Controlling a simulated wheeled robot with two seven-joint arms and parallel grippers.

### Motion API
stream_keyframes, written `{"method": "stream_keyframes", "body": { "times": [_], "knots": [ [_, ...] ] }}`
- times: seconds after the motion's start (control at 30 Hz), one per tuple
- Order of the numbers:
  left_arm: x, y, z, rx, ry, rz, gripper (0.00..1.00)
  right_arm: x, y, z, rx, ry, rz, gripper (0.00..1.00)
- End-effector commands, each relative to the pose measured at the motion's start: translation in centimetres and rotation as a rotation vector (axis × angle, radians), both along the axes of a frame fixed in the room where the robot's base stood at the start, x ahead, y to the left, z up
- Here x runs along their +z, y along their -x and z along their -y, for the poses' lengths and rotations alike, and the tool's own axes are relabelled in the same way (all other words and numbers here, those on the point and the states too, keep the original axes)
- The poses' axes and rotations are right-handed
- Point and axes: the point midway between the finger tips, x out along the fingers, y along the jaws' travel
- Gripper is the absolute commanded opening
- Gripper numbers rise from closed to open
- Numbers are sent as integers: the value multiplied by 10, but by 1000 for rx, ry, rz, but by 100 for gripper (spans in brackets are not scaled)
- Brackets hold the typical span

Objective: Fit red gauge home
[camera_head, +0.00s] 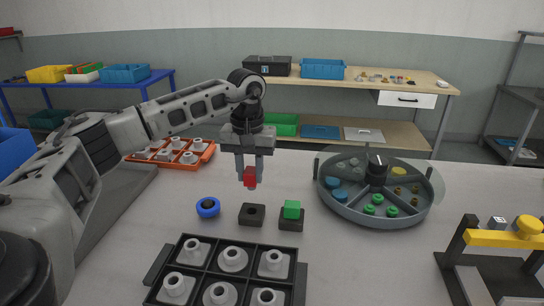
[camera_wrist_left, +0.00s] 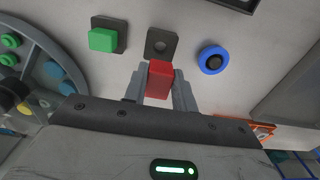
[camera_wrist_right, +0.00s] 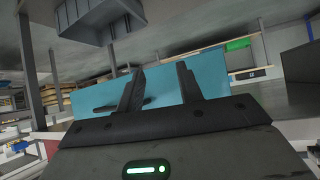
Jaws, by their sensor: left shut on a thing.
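The red gauge (camera_head: 250,176) is a red block held between the fingers of my left gripper (camera_head: 250,180), above the table. In the left wrist view the red gauge (camera_wrist_left: 160,80) sits between the fingertips of my left gripper (camera_wrist_left: 160,88). A dark square block with a round hole (camera_head: 252,214) lies just below and in front of it; the block also shows in the left wrist view (camera_wrist_left: 161,44). The red gauge appears apart from the block. My right gripper (camera_wrist_right: 160,80) is open and empty in the right wrist view.
A green block (camera_head: 291,210) sits on a similar dark base. A blue ring (camera_head: 208,207) lies left of the holed block. A black tray (camera_head: 233,245) of grey parts is in front. A round divided tank (camera_head: 330,204) stands right, an orange tray (camera_head: 190,164) back left.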

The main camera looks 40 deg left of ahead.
Motion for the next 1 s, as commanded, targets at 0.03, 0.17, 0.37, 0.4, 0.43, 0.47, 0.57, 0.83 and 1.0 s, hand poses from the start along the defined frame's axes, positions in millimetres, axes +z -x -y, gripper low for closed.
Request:
{"method": "stream_keyframes", "body": {
  "times": [0.03, 0.17, 0.37, 0.4, 0.43, 0.47, 0.57, 0.83, 1.0],
  "knots": [
    [0, 0, -1, 1, 0, 0, 4, -2, 2, 0, 0, 0, -5, 36],
    [-5, 0, 0, 1, 0, -1, 4, -8, 10, 0, 0, 0, -23, 36],
    [-21, 1, 0, 1, 0, -1, 4, -17, 14, -1, 1, -1, -37, 36],
    [-25, 1, 0, 1, 0, -1, 4, -18, 14, -1, 2, -2, -36, 36],
    [-30, 1, 0, 1, 0, -1, 4, -22, 13, -2, 2, -2, -35, 36],
    [-34, 1, 0, 1, 0, -1, 4, -24, 13, -2, 3, -4, -34, 36],
    [-46, 1, 0, 1, 0, -1, 4, -28, 10, -5, 6, -11, -25, 36],
    [-64, 1, -1, 1, 0, 1, 4, -27, 6, -10, 16, -22, -8, 36],
    [-64, 1, -1, 1, 0, 1, 4, -24, 5, -9, 19, -20, -3, 36]
  ]
}}
